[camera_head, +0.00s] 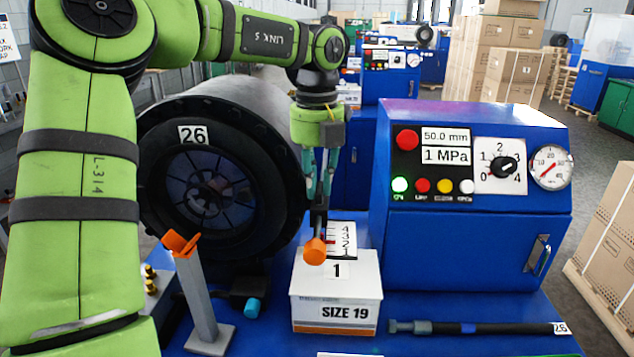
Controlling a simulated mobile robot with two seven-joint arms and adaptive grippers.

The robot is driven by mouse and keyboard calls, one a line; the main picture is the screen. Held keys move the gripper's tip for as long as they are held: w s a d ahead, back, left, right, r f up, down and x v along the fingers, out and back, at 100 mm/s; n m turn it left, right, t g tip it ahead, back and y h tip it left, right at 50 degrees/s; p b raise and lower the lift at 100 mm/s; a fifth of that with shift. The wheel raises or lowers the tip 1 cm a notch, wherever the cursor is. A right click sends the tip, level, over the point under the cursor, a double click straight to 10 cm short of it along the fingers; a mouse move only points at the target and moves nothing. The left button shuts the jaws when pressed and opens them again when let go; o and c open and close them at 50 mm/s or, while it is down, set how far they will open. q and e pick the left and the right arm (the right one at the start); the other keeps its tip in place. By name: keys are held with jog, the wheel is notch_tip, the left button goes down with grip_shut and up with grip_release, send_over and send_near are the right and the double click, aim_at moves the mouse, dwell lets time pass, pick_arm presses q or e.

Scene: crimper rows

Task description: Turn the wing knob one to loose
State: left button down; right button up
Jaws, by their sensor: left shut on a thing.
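My left gripper (319,192) points down in front of the black roll, above the white box, its fingers shut on a slim dark piece with an orange end (314,251). The orange end hangs just above or in front of the box's back card; I cannot tell if it touches. No label marks a wing knob one. A black knob (503,167) sits on a white dial numbered 0 to 4 on the blue machine, its pointer to the upper right. An orange wing-shaped piece (182,243) tops a grey post at left. My right gripper is out of view.
The white box (338,289) reads SIZE 19 and 1. A dark rod (470,328) tagged 26 lies on the blue bench to the right. The big black roll (215,140), marked 26, stands behind my arm. The blue machine (475,240) stands at right, its green lamp lit.

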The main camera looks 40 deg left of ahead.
aim_at(317, 187)
pick_arm(q)
jog(key=shift+s+f, duration=0.15)
jog(key=shift+f, duration=0.1)
jog(key=c, duration=1.1)
grip_release()
jog(key=shift+c, duration=0.2)
jog(key=shift+r, duration=0.1)
notch_tip(317, 187, up, 12)
